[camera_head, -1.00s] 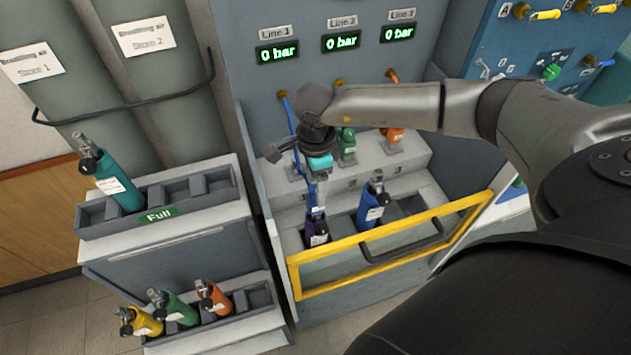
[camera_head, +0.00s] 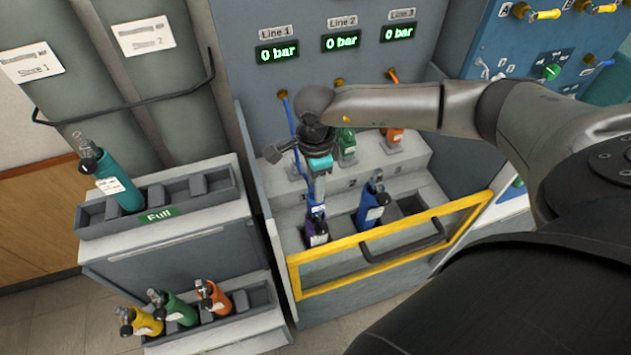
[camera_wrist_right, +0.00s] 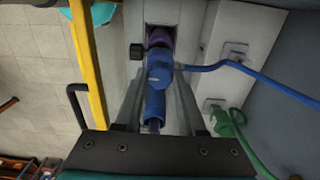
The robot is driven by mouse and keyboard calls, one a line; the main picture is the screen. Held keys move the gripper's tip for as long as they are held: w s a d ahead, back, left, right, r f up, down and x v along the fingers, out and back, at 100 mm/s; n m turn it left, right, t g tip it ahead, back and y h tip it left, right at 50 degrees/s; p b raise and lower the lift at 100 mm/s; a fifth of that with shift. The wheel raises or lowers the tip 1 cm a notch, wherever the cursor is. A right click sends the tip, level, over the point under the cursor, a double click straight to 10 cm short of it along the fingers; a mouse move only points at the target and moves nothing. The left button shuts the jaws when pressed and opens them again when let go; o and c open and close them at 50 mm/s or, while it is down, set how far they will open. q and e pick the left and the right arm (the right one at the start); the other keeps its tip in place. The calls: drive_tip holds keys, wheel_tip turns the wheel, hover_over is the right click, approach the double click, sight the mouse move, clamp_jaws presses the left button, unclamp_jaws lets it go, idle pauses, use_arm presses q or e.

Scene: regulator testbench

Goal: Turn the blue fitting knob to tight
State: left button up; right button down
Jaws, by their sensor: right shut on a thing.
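The blue fitting (camera_wrist_right: 159,75) shows in the right wrist view, between the two fingers of my right gripper (camera_wrist_right: 158,105). A blue hose (camera_wrist_right: 265,85) leaves its side toward the right. The fitting sits in line with the top of a purple cylinder (camera_head: 316,232) standing in a front slot of the bench. A dark round knob (camera_wrist_right: 136,51) sticks out beside the fitting. In the head view my right gripper (camera_head: 315,180) reaches down to the fitting from above and is shut on it; the wrist partly hides the contact. My left gripper is not in view.
A blue cylinder (camera_head: 371,206) stands in the slot to the right. A yellow guard rail (camera_head: 330,249) with a black handle crosses the front. Green (camera_head: 346,146) and orange (camera_head: 394,137) fittings rest on the step behind. Lines 1 to 3 read 0 bar.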

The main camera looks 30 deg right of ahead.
drive_tip(key=shift+m, duration=0.6)
drive_tip(key=m+b, duration=0.1)
drive_tip(key=m, duration=0.3)
drive_tip(key=shift+m, duration=0.3)
drive_tip(key=m, duration=0.6)
drive_tip(key=shift+m, duration=0.3)
drive_tip(key=m, duration=0.5)
drive_tip(key=m+p, duration=0.1)
drive_tip(key=m, duration=0.5)
drive_tip(key=shift+m, duration=0.3)
drive_tip(key=shift+c, duration=2.4)
unclamp_jaws()
